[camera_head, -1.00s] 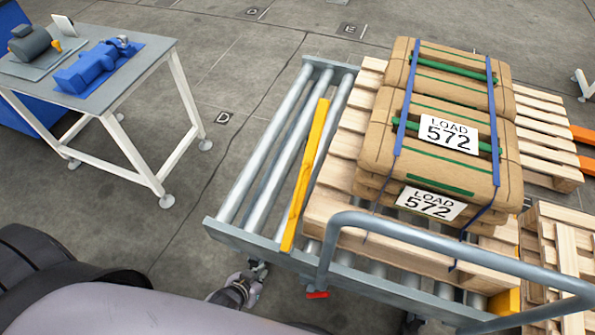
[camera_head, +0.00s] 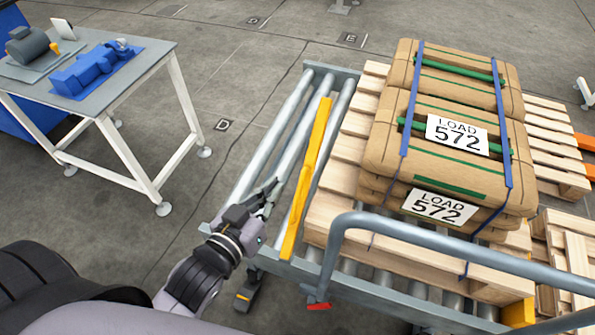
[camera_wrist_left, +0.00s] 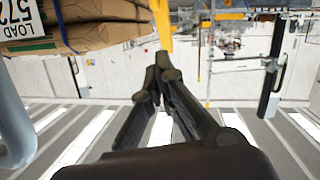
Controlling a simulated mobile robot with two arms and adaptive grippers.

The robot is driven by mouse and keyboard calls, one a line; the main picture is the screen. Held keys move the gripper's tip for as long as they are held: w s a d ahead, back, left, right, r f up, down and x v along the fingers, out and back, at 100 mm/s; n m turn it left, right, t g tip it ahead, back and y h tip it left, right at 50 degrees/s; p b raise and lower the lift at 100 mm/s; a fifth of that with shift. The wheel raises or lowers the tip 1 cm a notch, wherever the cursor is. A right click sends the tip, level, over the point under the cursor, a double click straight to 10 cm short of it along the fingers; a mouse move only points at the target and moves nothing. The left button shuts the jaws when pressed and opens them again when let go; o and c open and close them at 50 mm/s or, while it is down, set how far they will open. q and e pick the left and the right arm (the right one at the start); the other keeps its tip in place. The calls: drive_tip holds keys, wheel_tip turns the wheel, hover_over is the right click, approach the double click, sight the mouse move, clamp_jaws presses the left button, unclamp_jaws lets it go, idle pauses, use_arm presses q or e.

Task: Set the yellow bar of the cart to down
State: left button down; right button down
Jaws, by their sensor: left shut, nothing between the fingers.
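The cart (camera_head: 322,66) has grey rollers and a grey handle rail. Its long yellow bar (camera_head: 310,165) runs lengthwise over the rollers, left of the loaded pallet (camera_head: 335,215). The bar seems to stand above the rollers. My left gripper (camera_head: 274,190) is shut and empty, over the rollers just left of the bar. In the left wrist view the closed fingertips (camera_wrist_left: 165,66) point towards a yellow piece (camera_wrist_left: 162,22), seemingly the bar's end. I cannot tell whether they touch it. My right gripper is not in view.
Brown sacks (camera_head: 440,105) marked LOAD 572 are strapped on the pallet. A small red part (camera_head: 319,306) sits low at the cart's near edge. A table (camera_head: 140,62) with a blue part stands at the left. Bare floor lies between table and cart.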

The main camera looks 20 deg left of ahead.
use_arm(q)
hover_over(303, 182)
drive_tip(key=s+a, duration=0.2)
drive_tip(key=s, duration=0.2)
drive_tip(key=f, duration=0.1)
drive_tip(key=shift+w+d+f+p, duration=0.25)
drive_tip(key=shift+w+f, duration=0.5)
drive_tip(key=shift+f, duration=0.25)
drive_tip(key=shift+w+d+f+p, duration=0.15)
drive_tip(key=shift+w+d+f, duration=0.1)
drive_tip(key=shift+w+f, duration=0.6)
drive_tip(key=shift+s, duration=0.1)
